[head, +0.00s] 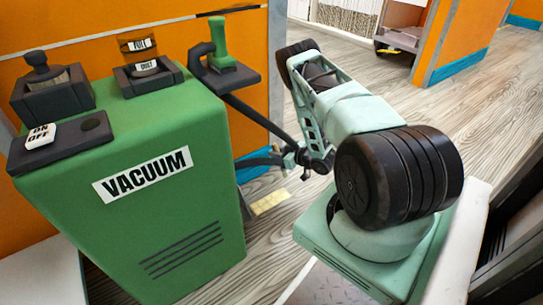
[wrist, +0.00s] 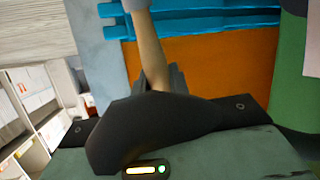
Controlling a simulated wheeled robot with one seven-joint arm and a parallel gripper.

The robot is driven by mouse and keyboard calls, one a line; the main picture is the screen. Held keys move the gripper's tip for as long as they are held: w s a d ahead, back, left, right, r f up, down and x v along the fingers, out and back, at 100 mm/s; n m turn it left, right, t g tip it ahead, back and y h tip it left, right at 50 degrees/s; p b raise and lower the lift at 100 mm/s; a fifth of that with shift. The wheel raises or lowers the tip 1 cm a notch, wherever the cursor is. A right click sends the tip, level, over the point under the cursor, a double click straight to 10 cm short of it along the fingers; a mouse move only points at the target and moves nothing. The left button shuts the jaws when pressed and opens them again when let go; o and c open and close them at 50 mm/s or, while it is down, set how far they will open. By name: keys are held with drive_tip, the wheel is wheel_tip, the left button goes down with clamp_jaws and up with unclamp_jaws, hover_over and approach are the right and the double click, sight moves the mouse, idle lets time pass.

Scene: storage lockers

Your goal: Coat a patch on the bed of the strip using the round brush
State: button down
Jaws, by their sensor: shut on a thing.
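My gripper (wrist: 158,80) is shut on a tan handle in the wrist view, which I take to be the round brush (wrist: 148,45). The handle rises from between the dark fingers and turns whitish at the top edge; its bristles are out of view. In the head view my gripper (head: 308,160) is low, right of the green vacuum cabinet, and the brush cannot be made out there. A pale yellow flat piece (head: 270,202) lies on the floor below it; I cannot tell whether it is the strip.
The green vacuum cabinet (head: 150,200) stands at the left, carrying an on/off switch (head: 42,135), a labelled dust container (head: 140,55) and a green-handled item (head: 220,45) on a dark ledge. An orange wall with a blue rail (wrist: 205,22) is ahead. Wooden floor (head: 440,110) is free behind my arm.

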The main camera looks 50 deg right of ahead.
drive_tip(key=w+a+f+b, duration=0.1)
drive_tip(key=a+f+b, duration=0.3)
drive_tip(key=f+b, duration=0.25)
drive_tip(key=shift+s+d+r+p, duration=0.15)
drive_tip(key=shift+d+p, duration=0.1)
drive_tip(key=shift+d, duration=0.4)
drive_tip(key=shift+s+d+r+p, duration=0.1)
drive_tip(key=shift+s+d+p, duration=0.1)
drive_tip(key=shift+d, duration=0.5)
drive_tip(key=shift+s+d+r+p, duration=0.15)
drive_tip(key=shift+d+p, duration=0.1)
drive_tip(key=shift+d, duration=0.4)
drive_tip(key=shift+f+b, duration=0.45)
drive_tip(key=shift+f, duration=0.35)
